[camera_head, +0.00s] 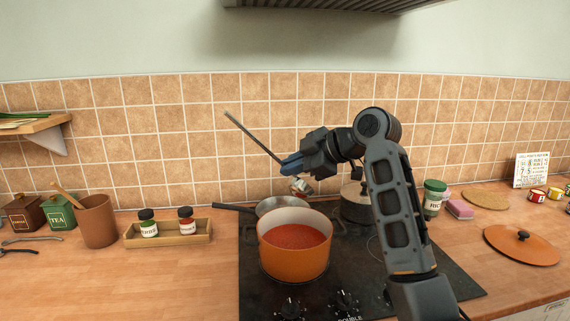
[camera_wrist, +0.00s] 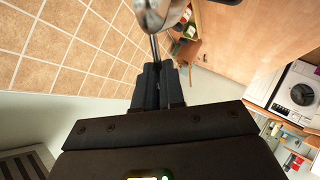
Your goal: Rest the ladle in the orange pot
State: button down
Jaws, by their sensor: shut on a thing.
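My gripper (camera_head: 288,164) is shut on the ladle handle (camera_head: 252,137), part way along it. The thin handle slants up and left from the fingers. The shiny ladle bowl (camera_head: 301,187) hangs below the gripper, tilted, above and behind the orange pot's far rim. In the wrist view, the bowl (camera_wrist: 160,12) is at the top edge, partly cut off, beyond my gripper (camera_wrist: 155,68). The orange pot (camera_head: 283,259) stands open on the black hob, filled with red soup. The ladle is apart from the soup.
A metal pan (camera_head: 268,205) sits behind the pot, its handle pointing left. A lidded grey pot (camera_head: 356,208) stands right of it, partly behind my arm. An orange lid (camera_head: 521,246) lies on the right counter. A wooden tray (camera_head: 168,239) with two jars is at left.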

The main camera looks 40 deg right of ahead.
notch_tip(320, 180, down, 16)
jog(key=b, duration=1.1)
jog(key=shift+f, duration=0.25)
dwell(0.5)
jog(key=c, duration=1.1)
grip_release()
jog(key=shift+f, duration=0.15)
jog(key=shift+c, duration=0.2)
jog(key=shift+s, duration=0.1)
jog(key=v, duration=0.8)
jog(key=shift+b, duration=0.3)
